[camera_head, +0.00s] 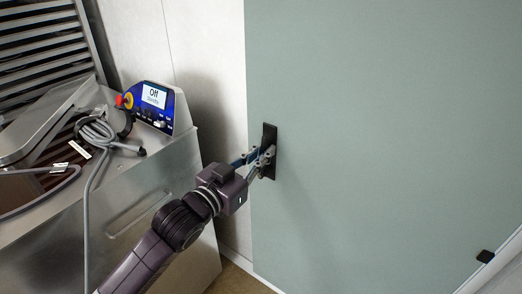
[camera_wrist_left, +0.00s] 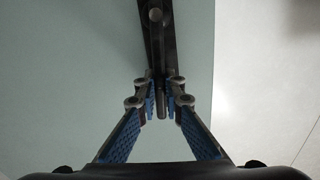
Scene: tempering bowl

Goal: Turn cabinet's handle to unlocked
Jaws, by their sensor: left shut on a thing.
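The cabinet (camera_head: 370,120) has a large grey-green door that fills the right of the head view. Its dark handle plate (camera_head: 269,136) is set upright near the door's left edge. My left gripper (camera_head: 265,158) reaches this plate from the lower left. In the left wrist view, the left gripper (camera_wrist_left: 161,98) has its blue-padded fingers shut on the slim dark handle (camera_wrist_left: 161,102). The handle lines up with the plate behind it. The fingers hide part of the handle in the head view. My right gripper is in neither view.
A metal machine (camera_head: 165,225) stands left of the cabinet, near my left arm. Its control panel (camera_head: 155,106) has a screen reading "Off" and a red knob. A grey cable (camera_head: 90,185) lies over it. A small black catch (camera_head: 485,256) sits at the door's lower right.

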